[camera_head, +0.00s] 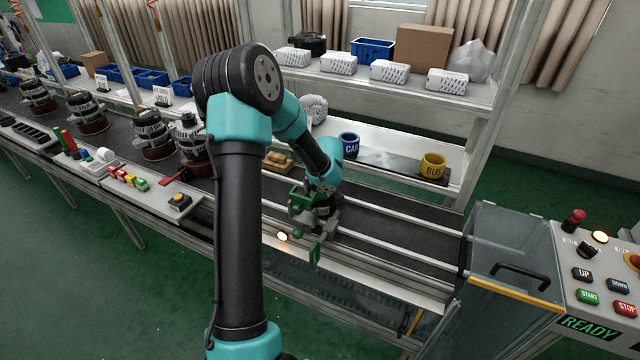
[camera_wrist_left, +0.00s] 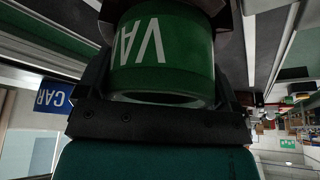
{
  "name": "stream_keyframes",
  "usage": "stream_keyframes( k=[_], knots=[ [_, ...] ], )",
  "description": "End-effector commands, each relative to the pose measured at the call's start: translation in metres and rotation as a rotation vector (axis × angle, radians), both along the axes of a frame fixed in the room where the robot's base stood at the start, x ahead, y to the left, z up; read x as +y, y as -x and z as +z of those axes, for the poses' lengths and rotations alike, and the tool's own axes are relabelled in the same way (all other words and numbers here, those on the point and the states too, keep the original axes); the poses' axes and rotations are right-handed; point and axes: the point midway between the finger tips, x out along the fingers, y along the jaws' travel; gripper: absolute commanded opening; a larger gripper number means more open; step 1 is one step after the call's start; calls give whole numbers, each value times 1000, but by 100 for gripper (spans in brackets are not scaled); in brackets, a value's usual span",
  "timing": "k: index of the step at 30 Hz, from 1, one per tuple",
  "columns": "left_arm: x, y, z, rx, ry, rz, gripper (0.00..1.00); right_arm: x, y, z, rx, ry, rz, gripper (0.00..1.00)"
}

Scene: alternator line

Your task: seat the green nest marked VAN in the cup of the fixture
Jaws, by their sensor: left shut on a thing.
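The green nest marked VAN (camera_wrist_left: 165,55) is between the jaws of my left gripper (camera_wrist_left: 160,100) in the left wrist view. Its letters "VA" show, the rest is turned out of sight. Dark reddish-brown edges (camera_wrist_left: 229,25) show just beyond the nest; I cannot tell whether they touch it. In the head view my left gripper (camera_head: 318,215) is low over the near side of the conveyor. Green parts (camera_head: 303,199) show around it, and I cannot tell nest from fixture there. The fixture's cup is not clearly visible. My right gripper is out of view.
A blue CAR nest (camera_head: 350,145) and a yellow BUS nest (camera_head: 433,166) stand on the shelf behind the conveyor (camera_head: 400,240). Alternators (camera_head: 152,136) stand on the line at left. A clear-walled box (camera_head: 515,250) and a button panel (camera_head: 600,285) reading READY are at right.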

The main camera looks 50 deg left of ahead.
Motion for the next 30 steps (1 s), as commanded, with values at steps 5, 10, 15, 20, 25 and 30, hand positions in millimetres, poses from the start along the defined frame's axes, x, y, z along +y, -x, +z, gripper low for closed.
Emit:
stream_keyframes(
  k=[5, 10, 15, 20, 25, 30],
  knots=[
    [0, 0, 0, 0, 0, 0, 100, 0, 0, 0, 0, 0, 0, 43],
    [0, 0, 0, 0, 0, 0, 100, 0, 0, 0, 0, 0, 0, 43],
    [0, 0, 4, -1, -2, 0, 100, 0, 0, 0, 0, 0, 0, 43],
    [-1, 0, 19, -3, -2, 0, 100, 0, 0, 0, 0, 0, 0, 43],
    [-12, 4, 46, -4, -3, -1, 100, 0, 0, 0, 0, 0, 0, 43],
    [-24, 10, 77, -4, -3, -1, 100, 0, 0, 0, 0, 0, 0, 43]
  ],
)
